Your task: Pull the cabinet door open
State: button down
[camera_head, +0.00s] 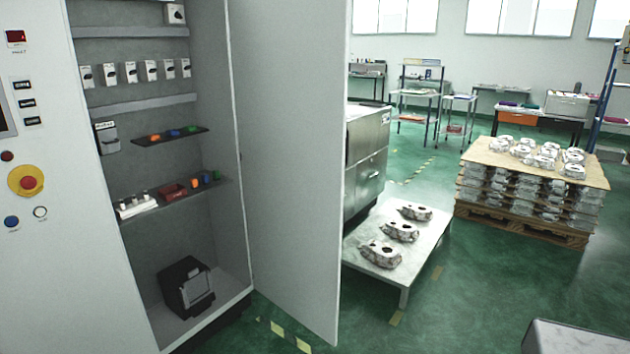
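The cabinet door (290,165) is a tall light grey panel. It stands swung open at the right side of the cabinet, and its top runs out of the picture. No handle shows on the face I see. The open cabinet (155,75) shows its grey inside, with switches on rails, two dark shelves and a black box (186,287) on its floor. My gripper is not in view, so I cannot see where it is relative to the door.
A control panel (40,260) with a red emergency button (28,183) is left of the opening. Right of the door stands a low table (418,252) with three castings. A pallet stack (530,190) is farther back. Green floor (480,290) is free between them.

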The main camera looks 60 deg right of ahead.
aim_at(289, 58)
jog(key=i, duration=0.9)
jog(key=z, duration=0.05)
